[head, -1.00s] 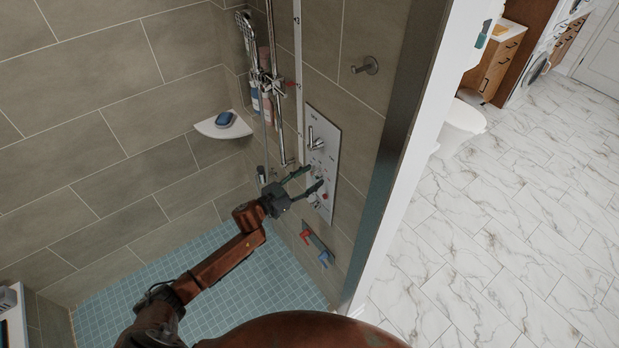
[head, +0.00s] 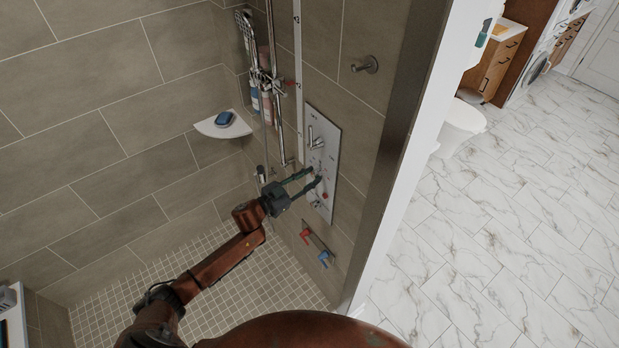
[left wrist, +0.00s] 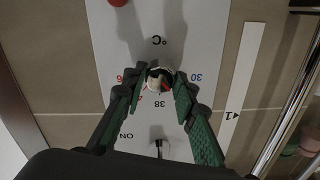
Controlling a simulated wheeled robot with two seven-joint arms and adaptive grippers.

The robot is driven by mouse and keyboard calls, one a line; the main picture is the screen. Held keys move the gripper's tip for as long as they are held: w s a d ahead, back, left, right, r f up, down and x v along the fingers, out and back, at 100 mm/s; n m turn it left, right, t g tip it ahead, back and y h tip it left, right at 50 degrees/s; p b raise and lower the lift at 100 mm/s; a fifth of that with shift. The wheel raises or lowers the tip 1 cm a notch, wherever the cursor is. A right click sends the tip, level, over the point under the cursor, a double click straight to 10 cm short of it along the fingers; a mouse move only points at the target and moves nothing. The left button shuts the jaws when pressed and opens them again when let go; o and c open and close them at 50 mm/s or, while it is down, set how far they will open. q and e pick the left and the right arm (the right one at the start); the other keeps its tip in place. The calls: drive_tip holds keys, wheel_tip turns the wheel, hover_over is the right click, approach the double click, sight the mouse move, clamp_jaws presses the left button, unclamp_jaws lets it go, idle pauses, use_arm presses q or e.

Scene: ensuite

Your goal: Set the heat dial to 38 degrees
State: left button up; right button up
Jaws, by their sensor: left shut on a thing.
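The heat dial (left wrist: 157,72) is a small pale round knob with a dark middle, on a white shower panel (head: 345,140). In the left wrist view its scale is upside down, with a red number at left, 38 (left wrist: 160,103) below and a blue 30 (left wrist: 196,78) at right. A red mark on the dial seems to sit at its lower right, between 38 and 30. My left gripper (head: 318,174) is shut on the dial, a green finger on each side; the fingers hide its edges. My right gripper is not in view.
A lever (head: 313,141) sits higher on the panel and a red knob (head: 325,195) lower. Red (head: 305,237) and blue (head: 324,258) handles are below. A shower rail (head: 275,90) and corner shelf (head: 222,125) stand left, a wall edge (head: 390,150) right.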

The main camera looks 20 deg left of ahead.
use_arm(q)
drive_tip(key=m+b, duration=0.2)
drive_tip(key=m, duration=0.2)
drive_tip(key=shift+f, duration=0.1)
drive_tip(key=shift+m+b, duration=0.9)
drive_tip(key=shift+m, duration=1.1)
drive_tip(key=o, duration=0.9)
drive_tip(key=shift+o, duration=1.3)
